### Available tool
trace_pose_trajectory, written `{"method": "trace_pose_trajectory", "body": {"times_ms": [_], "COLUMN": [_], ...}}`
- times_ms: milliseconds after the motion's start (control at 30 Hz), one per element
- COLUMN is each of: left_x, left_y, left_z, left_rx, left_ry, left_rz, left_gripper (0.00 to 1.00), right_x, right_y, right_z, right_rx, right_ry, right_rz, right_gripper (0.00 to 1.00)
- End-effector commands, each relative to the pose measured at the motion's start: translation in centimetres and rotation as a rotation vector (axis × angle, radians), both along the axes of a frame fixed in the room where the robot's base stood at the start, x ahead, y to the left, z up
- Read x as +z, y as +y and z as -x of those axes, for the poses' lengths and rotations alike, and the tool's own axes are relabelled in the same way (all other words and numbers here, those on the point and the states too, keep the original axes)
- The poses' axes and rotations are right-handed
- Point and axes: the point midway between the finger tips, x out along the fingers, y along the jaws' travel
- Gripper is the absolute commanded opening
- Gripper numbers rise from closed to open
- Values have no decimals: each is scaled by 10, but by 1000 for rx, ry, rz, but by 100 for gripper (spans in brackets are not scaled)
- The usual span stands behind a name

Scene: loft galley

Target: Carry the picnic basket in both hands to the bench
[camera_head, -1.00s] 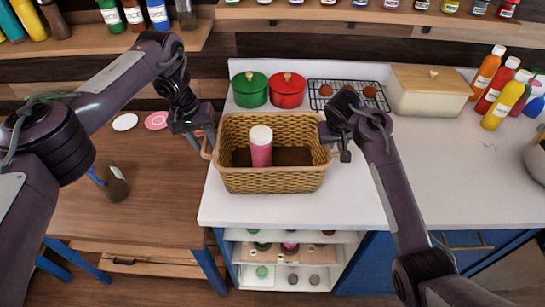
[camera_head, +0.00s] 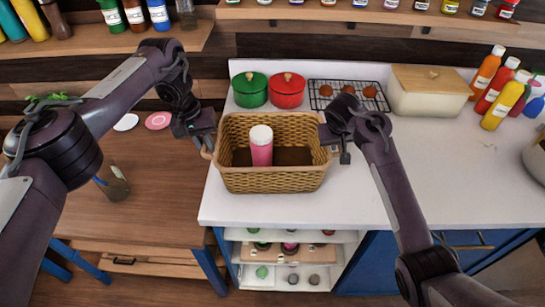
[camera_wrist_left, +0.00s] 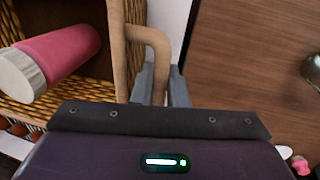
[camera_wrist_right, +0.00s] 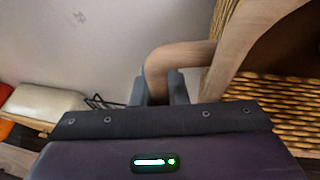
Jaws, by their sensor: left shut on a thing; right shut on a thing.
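The wicker picnic basket (camera_head: 270,181) sits on the white counter at its left end, upright. A pink bottle with a white cap (camera_head: 261,150) stands inside it, and it also shows in the left wrist view (camera_wrist_left: 62,52). My left gripper (camera_head: 208,150) is shut on the basket's left handle, and the handle shows between the fingers in the left wrist view (camera_wrist_left: 160,62). My right gripper (camera_head: 335,148) is shut on the right handle, which shows in the right wrist view (camera_wrist_right: 172,62). The fingertips are partly hidden by the handles. I cannot make out the bench.
A green pot (camera_head: 250,90), a red pot (camera_head: 287,91), a cooling rack (camera_head: 330,103) and a cream bread box (camera_head: 428,100) stand behind the basket. Several bottles (camera_head: 497,105) are at the right. A wooden table (camera_head: 150,225) adjoins on the left. The counter right of the basket is clear.

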Motion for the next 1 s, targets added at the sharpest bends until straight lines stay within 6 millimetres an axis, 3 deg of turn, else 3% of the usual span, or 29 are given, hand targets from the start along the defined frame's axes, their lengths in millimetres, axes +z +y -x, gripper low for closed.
{"method": "trace_pose_trajectory", "body": {"times_ms": [267,700,1000], "left_x": [11,50,51], "left_y": [0,0,0], "left_z": [-1,0,0], "left_rx": [0,0,0], "left_ry": [-2,-1,-1], "left_rz": [1,1,1], "left_gripper": [0,0,0], "right_x": [11,51,51], "right_y": [0,0,0], "right_z": [-1,-1,0], "right_rx": [1,1,1], "right_ry": [-3,-3,-2], "right_rz": [-1,-1,-1], "right_gripper": [0,0,0]}}
